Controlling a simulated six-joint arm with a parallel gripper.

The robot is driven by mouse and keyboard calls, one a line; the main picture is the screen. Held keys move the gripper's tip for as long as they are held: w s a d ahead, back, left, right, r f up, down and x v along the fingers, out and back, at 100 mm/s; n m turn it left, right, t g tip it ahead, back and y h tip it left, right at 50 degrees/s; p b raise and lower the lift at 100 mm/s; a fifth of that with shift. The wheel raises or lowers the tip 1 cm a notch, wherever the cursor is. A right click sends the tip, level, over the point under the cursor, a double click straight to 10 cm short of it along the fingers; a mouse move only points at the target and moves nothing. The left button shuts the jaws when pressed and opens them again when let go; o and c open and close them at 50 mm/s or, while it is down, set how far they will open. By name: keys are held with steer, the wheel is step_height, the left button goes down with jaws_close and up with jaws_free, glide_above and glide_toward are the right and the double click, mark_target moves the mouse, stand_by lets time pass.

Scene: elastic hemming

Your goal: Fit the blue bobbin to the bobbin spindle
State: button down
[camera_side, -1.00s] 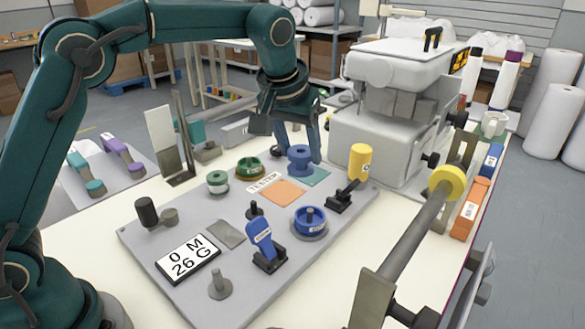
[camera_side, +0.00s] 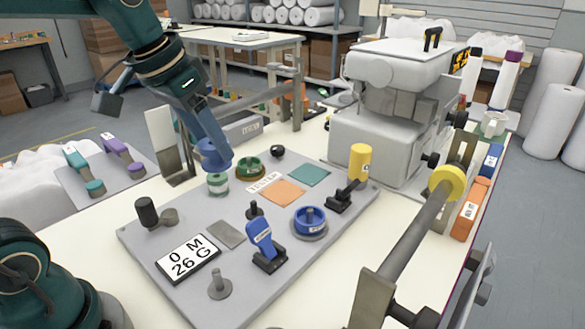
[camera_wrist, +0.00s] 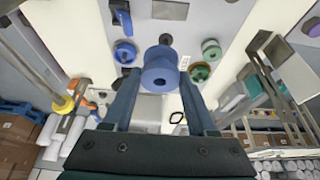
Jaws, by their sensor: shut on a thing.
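The blue bobbin (camera_side: 211,154) is between the fingertips of my gripper (camera_side: 219,146). In the wrist view the bobbin (camera_wrist: 160,68) shows its round end and central hole between the two fingers of my gripper (camera_wrist: 160,84), which is shut on it. In the side view the bobbin is tilted, just above or behind the white-and-green spool (camera_side: 217,184); I cannot tell whether they touch. A grey upright pin on a round base (camera_side: 219,284) stands bare at the plate's front. A short black post (camera_side: 254,210) stands mid-plate. Neither is labelled as the spindle.
The grey plate (camera_side: 150,233) also holds a green dish (camera_side: 249,168), a blue dish (camera_side: 309,222), a blue lever (camera_side: 262,238), a yellow-topped lever (camera_side: 360,163) and a black knob (camera_side: 147,212). The white machine (camera_side: 385,125) stands behind. A metal bracket (camera_side: 166,143) rises left of the bobbin.

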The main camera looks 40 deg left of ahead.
stand_by(0.3)
steer(key=c, duration=1.2)
jaws_free()
steer(key=shift+c, duration=0.6)
steer(key=s+d+f+n, duration=0.2)
steer(key=s+d+f, duration=0.3)
steer(key=s+d, duration=0.2)
steer(key=shift+s+d+y, duration=0.3)
steer(key=shift+s+y, duration=0.1)
steer(key=shift+s, duration=0.15)
steer(key=shift+r, duration=0.1)
